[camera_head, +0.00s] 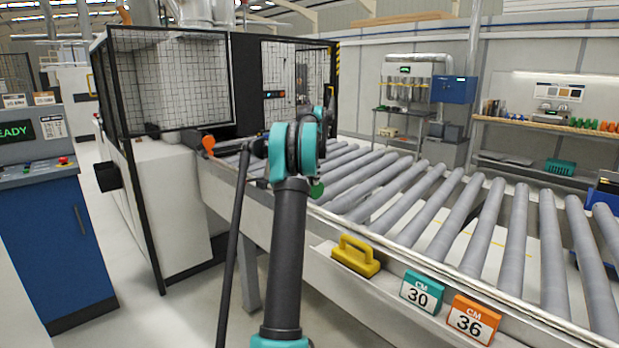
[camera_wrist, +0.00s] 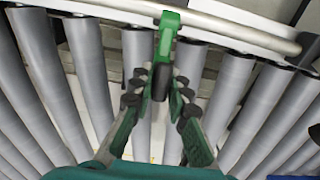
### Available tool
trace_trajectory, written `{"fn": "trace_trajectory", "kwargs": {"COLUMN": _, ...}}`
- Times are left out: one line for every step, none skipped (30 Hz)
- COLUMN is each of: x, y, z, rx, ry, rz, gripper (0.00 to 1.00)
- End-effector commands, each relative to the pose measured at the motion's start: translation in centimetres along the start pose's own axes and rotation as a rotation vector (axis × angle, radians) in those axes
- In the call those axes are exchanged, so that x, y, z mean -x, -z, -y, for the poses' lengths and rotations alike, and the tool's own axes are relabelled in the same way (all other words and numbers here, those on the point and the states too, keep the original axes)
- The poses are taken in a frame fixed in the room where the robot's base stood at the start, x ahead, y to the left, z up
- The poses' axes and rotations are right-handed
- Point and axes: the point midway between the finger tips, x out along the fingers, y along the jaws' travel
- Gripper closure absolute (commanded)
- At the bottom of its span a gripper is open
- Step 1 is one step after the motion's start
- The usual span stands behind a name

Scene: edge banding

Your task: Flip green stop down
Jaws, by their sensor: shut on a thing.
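The green stop (camera_wrist: 167,34) is at the roller conveyor's side rail in the wrist view. It reaches from the rail in over the rollers, toward my fingertips. My gripper (camera_wrist: 161,83) is shut on its inner end, with one finger on each side. In the head view, a round green part (camera_head: 317,189), likely of the same stop, shows beside my arm at the rail. My arm hides most of the stop and my gripper there, so its exact tilt is hard to tell.
An orange stop (camera_head: 208,142) stands upright farther along the rail. A yellow handled block (camera_head: 356,256) sits on the front ledge, left of the 30 cm sign (camera_head: 422,293) and 36 cm sign (camera_head: 471,320). The rollers (camera_head: 440,220) are bare. A caged machine stands behind.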

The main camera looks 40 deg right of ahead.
Motion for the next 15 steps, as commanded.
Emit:
{"fn": "trace_trajectory", "kwargs": {"x": -0.3, "y": 0.5, "z": 0.0, "rx": -0.003, "ry": 0.000, "rz": 0.037, "gripper": 1.00}}
{"fn": "trace_trajectory", "kwargs": {"x": -0.5, "y": 0.6, "z": 0.0, "rx": -0.003, "ry": 0.000, "rz": 0.059, "gripper": 1.00}}
{"fn": "trace_trajectory", "kwargs": {"x": -0.7, "y": 0.8, "z": 0.1, "rx": -0.002, "ry": 0.000, "rz": 0.088, "gripper": 1.00}}
{"fn": "trace_trajectory", "kwargs": {"x": -0.8, "y": 0.9, "z": 0.0, "rx": -0.001, "ry": 0.000, "rz": 0.109, "gripper": 1.00}}
{"fn": "trace_trajectory", "kwargs": {"x": -0.9, "y": 1.0, "z": 0.0, "rx": -0.002, "ry": 0.000, "rz": 0.128, "gripper": 1.00}}
{"fn": "trace_trajectory", "kwargs": {"x": -1.1, "y": 1.1, "z": 0.0, "rx": -0.002, "ry": 0.000, "rz": 0.154, "gripper": 1.00}}
{"fn": "trace_trajectory", "kwargs": {"x": -1.2, "y": 1.2, "z": 0.0, "rx": -0.002, "ry": 0.000, "rz": 0.171, "gripper": 1.00}}
{"fn": "trace_trajectory", "kwargs": {"x": -1.3, "y": 1.2, "z": 0.0, "rx": -0.002, "ry": 0.000, "rz": 0.189, "gripper": 1.00}}
{"fn": "trace_trajectory", "kwargs": {"x": -1.5, "y": 1.3, "z": 0.1, "rx": -0.002, "ry": -0.001, "rz": 0.209, "gripper": 1.00}}
{"fn": "trace_trajectory", "kwargs": {"x": -1.6, "y": 1.4, "z": 0.1, "rx": -0.001, "ry": -0.001, "rz": 0.225, "gripper": 1.00}}
{"fn": "trace_trajectory", "kwargs": {"x": -1.6, "y": 1.4, "z": 0.1, "rx": -0.001, "ry": 0.000, "rz": 0.240, "gripper": 1.00}}
{"fn": "trace_trajectory", "kwargs": {"x": -1.8, "y": 1.5, "z": 0.0, "rx": -0.001, "ry": -0.001, "rz": 0.257, "gripper": 1.00}}
{"fn": "trace_trajectory", "kwargs": {"x": -1.9, "y": 1.6, "z": 0.0, "rx": -0.001, "ry": -0.001, "rz": 0.270, "gripper": 1.00}}
{"fn": "trace_trajectory", "kwargs": {"x": -1.9, "y": 1.6, "z": 0.0, "rx": -0.001, "ry": 0.000, "rz": 0.282, "gripper": 1.00}}
{"fn": "trace_trajectory", "kwargs": {"x": -2.0, "y": 1.6, "z": 0.0, "rx": -0.001, "ry": -0.001, "rz": 0.296, "gripper": 1.00}}
